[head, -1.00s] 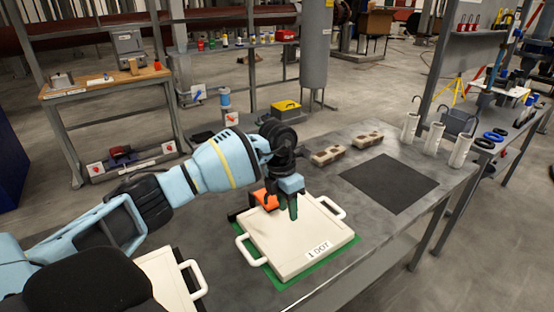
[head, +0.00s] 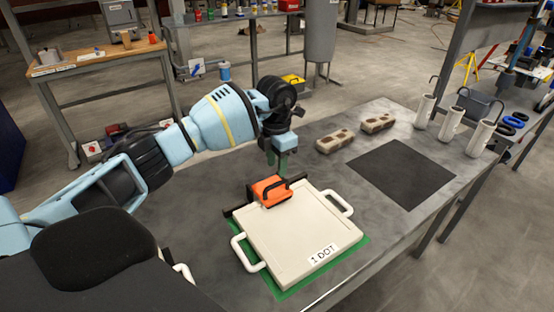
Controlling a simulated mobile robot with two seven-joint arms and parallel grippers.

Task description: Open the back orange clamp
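The orange clamp (head: 271,191) sits at the back left edge of a white plate (head: 296,243) labelled "1 DOT". A black handle bar shows on the clamp, raised at its right side. My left gripper (head: 276,163) points down just behind and above the clamp, with a visible gap between them. Its green fingers look close together, and I cannot tell whether they are open or shut. Nothing shows between them. My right gripper is not in view.
The plate has white handles at its left and right and lies on a green mat (head: 350,248) on the grey table. Behind are two brownish blocks (head: 336,141), a dark square mat (head: 402,173) and several white cylinders (head: 451,123). Bare table lies right of the plate.

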